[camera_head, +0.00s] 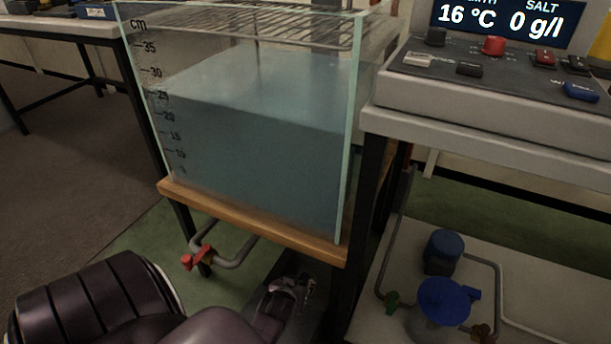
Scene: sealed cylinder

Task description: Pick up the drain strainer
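I cannot make out a drain strainer in this view. A glass tank (240,150) partly filled with blue-grey water stands on a wooden-topped stand. The inside of its bottom is too murky to make out. A grey drain pipe with a red valve (198,258) hangs under the stand's front left. My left gripper (292,287) is low in the picture, below the stand's wooden edge and right of the red valve. It is dark and small, so I cannot tell whether it is open or shut. My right gripper is not in view.
A wire rack (285,28) lies at the tank's top. A control console (500,85) with a display and buttons stands at the right. Below it, a shelf holds a blue pump (443,300) and pipes. A dark-legged table (60,28) is at the upper left. Floor is clear at left.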

